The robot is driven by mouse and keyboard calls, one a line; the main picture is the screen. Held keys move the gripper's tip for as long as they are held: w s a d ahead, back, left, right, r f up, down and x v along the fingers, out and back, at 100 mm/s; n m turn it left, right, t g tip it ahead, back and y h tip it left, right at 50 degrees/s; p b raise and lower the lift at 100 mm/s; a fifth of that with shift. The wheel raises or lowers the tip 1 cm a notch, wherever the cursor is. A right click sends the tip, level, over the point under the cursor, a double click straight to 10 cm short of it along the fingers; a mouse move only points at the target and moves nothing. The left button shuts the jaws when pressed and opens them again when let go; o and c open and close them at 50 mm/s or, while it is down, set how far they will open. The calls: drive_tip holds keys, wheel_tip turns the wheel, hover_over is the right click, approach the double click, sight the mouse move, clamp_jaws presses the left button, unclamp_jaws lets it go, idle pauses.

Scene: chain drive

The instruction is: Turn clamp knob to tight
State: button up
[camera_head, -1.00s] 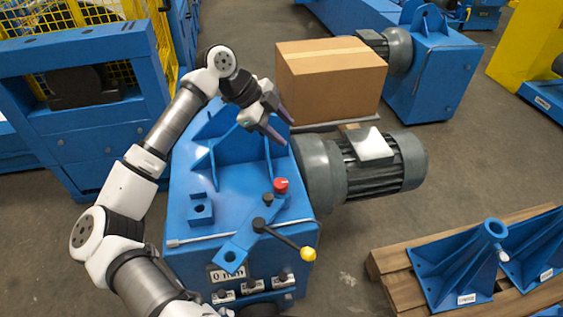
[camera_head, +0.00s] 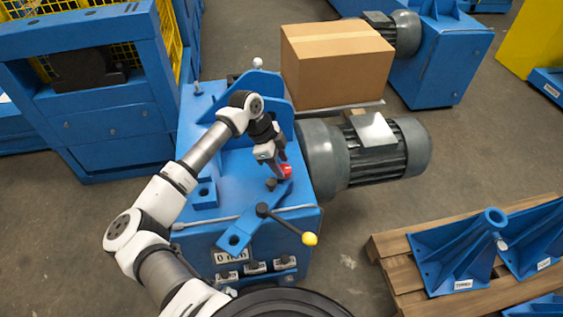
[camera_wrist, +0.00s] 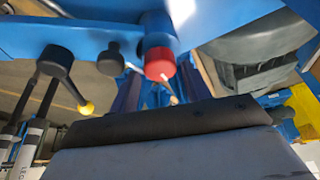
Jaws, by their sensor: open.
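A small red knob (camera_head: 287,171) stands on the blue machine (camera_head: 260,218), near the upper end of a flat blue arm (camera_head: 249,222). A small black knob (camera_head: 271,184) is just left of it. Both show in the wrist view, the red knob (camera_wrist: 159,62) in the upper middle and the black knob (camera_wrist: 111,60) to its left. I cannot tell from any marking which is the clamp knob. My gripper (camera_head: 279,168) is open, pointing down right at the red knob. Its fingers partly cover the knob in the head view; I cannot tell whether they touch it.
A black lever with a yellow ball (camera_head: 310,239) sticks out in front of the knobs. A grey motor (camera_head: 378,153) is on the right, with a cardboard box (camera_head: 335,65) behind. An upright blue plate (camera_head: 262,95) stands behind my gripper. A wooden pallet (camera_head: 395,270) holds blue brackets.

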drive_tip(key=shift+d+f, duration=0.25)
drive_tip(key=shift+f, duration=0.35)
drive_tip(key=c, duration=0.7)
